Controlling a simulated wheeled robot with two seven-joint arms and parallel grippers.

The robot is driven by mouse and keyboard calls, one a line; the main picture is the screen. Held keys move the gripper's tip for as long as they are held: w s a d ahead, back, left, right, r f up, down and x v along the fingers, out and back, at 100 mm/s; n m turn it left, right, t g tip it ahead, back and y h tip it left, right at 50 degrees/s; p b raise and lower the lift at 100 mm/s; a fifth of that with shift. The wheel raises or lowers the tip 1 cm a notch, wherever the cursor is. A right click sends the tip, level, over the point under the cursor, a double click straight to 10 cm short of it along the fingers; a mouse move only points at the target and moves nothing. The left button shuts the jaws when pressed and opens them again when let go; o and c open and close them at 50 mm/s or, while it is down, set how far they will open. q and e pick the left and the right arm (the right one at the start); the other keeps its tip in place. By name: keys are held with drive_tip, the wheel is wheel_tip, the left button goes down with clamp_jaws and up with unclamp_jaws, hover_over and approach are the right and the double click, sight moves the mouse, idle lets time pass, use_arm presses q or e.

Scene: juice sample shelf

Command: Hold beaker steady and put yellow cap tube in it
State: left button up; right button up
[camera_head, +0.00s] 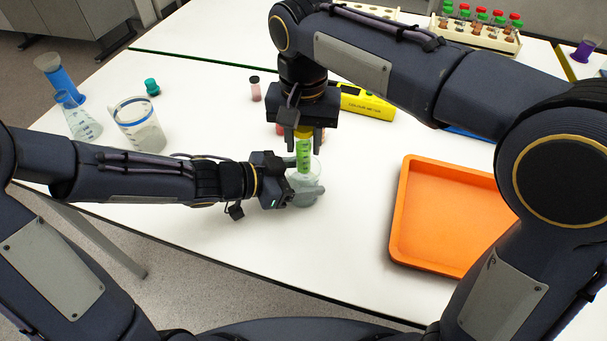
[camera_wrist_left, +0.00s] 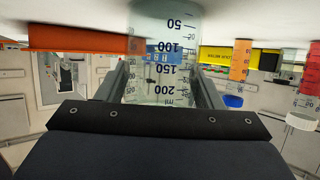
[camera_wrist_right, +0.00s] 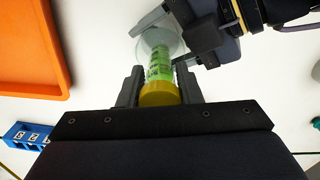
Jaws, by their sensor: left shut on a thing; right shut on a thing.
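The clear beaker (camera_head: 307,192) stands on the white table, held between the fingers of my left gripper (camera_head: 304,183). Its printed scale shows upside down between those fingers in the left wrist view (camera_wrist_left: 165,62). My right gripper (camera_head: 304,136) is above it, pointing down and shut on the yellow cap tube (camera_head: 304,154). The tube is upright with green contents; its yellow cap sits between the fingers in the right wrist view (camera_wrist_right: 158,93). The tube's lower end overlaps the beaker's mouth; how deep it reaches inside is hard to tell.
An orange tray (camera_head: 399,215) lies to the right. Behind the grippers are a yellow block (camera_head: 365,103) and a small pink tube (camera_head: 255,90). A larger beaker (camera_head: 138,125) and a flask (camera_head: 80,122) stand at left. A tube rack (camera_head: 478,38) is at the back. The table front is clear.

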drive_tip(key=o, duration=1.1)
drive_tip(key=shift+r, duration=0.1)
wheel_tip(320, 180, up, 12)
drive_tip(key=shift+f, duration=0.1)
use_arm(q)
drive_tip(key=o, duration=1.2)
drive_tip(key=shift+a, duration=0.1)
